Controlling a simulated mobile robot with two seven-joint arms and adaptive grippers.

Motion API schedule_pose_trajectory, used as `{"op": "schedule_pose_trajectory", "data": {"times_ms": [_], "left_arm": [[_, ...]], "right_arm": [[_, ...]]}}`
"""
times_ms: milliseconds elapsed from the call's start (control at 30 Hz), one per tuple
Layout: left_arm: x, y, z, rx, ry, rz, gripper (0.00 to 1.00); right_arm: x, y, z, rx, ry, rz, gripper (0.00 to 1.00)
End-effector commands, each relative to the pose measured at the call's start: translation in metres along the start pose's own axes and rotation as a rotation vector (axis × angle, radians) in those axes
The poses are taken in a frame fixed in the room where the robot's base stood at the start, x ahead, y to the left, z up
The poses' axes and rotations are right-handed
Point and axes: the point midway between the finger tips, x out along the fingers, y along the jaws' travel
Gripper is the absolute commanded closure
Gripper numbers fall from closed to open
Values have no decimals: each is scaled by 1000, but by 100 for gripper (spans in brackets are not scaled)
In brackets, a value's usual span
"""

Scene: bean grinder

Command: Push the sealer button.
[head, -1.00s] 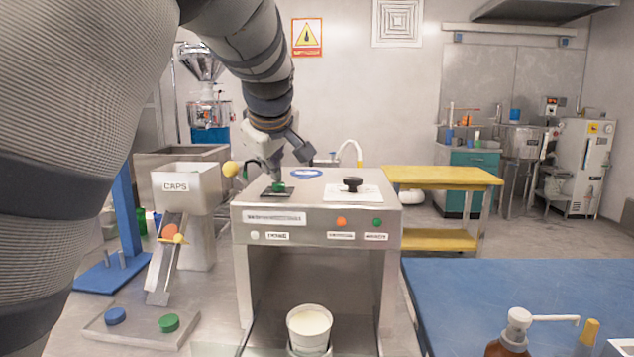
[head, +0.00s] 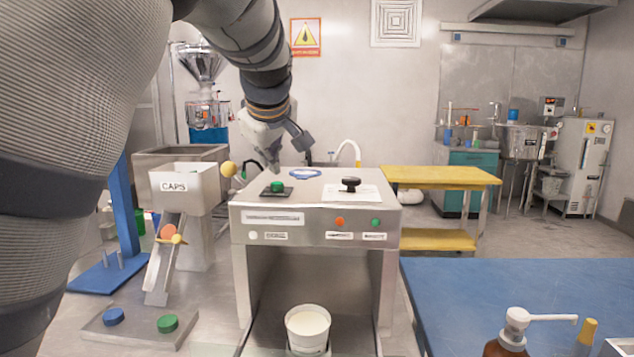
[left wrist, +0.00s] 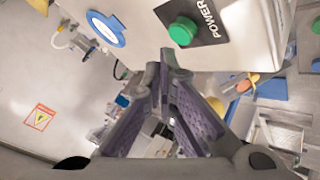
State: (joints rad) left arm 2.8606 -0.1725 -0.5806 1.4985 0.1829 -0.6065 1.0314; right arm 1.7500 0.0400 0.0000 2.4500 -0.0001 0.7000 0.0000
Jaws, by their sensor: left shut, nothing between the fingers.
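The sealer (head: 318,213) is a grey metal box machine in the middle of the head view. A green button (head: 277,187) on a black plate sits on its top at the left. In the left wrist view the green button (left wrist: 183,31) shows beside the word POWER. My left gripper (head: 274,168) is shut and empty, just above and behind the button, apart from it. Its fingers also show in the left wrist view (left wrist: 167,60), with the tips together. A small green and an orange button sit on the sealer's front. My right gripper is not in view.
A white cup (head: 308,327) stands in the sealer's opening. A black knob (head: 350,184) rises from the sealer's top at the right. The caps dispenser (head: 185,190) stands close on the left. A blue table (head: 520,290) with a pump bottle is at the right.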

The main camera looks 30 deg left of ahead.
Motion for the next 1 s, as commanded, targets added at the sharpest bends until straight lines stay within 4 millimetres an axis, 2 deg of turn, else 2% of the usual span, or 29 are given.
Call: {"op": "schedule_pose_trajectory", "data": {"times_ms": [500,1000], "left_arm": [[-40,30,-30,-1,1,2,100],[-42,30,-30,0,0,1,100]], "right_arm": [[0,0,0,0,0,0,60],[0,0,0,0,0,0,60]]}}
